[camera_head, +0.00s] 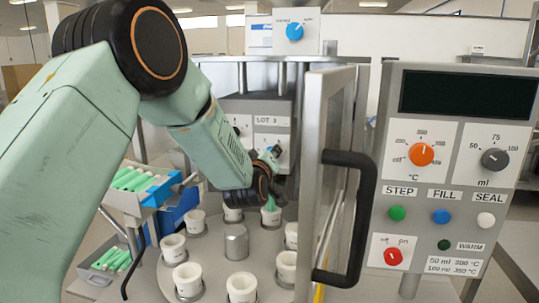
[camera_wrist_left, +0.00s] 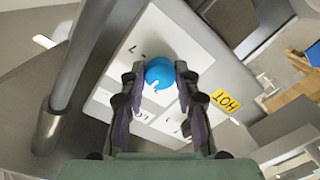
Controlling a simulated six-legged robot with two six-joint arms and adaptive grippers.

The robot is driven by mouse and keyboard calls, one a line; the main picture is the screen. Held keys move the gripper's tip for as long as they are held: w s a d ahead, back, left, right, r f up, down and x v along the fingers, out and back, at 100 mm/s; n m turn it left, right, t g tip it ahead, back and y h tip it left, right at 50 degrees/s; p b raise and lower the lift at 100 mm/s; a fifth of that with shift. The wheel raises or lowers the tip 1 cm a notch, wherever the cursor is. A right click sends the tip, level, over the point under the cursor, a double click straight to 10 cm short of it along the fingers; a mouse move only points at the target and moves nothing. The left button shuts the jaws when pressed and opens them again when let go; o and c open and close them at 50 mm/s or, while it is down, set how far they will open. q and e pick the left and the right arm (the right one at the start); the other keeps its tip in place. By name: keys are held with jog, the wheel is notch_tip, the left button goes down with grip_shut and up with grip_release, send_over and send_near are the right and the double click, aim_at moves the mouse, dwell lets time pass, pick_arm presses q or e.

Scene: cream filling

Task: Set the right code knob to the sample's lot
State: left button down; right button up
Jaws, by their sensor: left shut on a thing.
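My left gripper (camera_head: 271,158) reaches over the turntable to a white panel (camera_head: 242,124) at the back. In the left wrist view the gripper (camera_wrist_left: 161,72) is shut on a blue knob (camera_wrist_left: 160,73), one finger on each side. A small white mark shows on the knob. In the head view this is the dial on the panel's right side, with the knob mostly hidden by my gripper. A label reading LOT 3 (camera_head: 272,121) sits above it. The knob's exact setting cannot be read. The right gripper is not in view.
White cups (camera_head: 187,276) stand around the turntable (camera_head: 214,267). An open door with a black handle (camera_head: 345,215) stands right of my arm. A control box (camera_head: 447,150) is at the right. Trays of green tubes (camera_head: 133,180) are at the left. A yellow HOT label (camera_wrist_left: 226,102) is beside the panel.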

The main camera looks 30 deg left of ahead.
pick_arm(q)
jog(key=shift+s+f+m+p, duration=0.1)
jog(key=shift+f+m+p, duration=0.15)
jog(key=shift+m, duration=0.85)
jog(key=shift+f+m+p, duration=0.15)
jog(key=shift+m+p, duration=0.1)
jog(key=shift+m, duration=0.85)
jog(key=c, duration=1.3)
grip_release()
jog(key=o, duration=0.3)
jog(key=shift+s+r, duration=0.1)
jog(key=shift+r, duration=0.25)
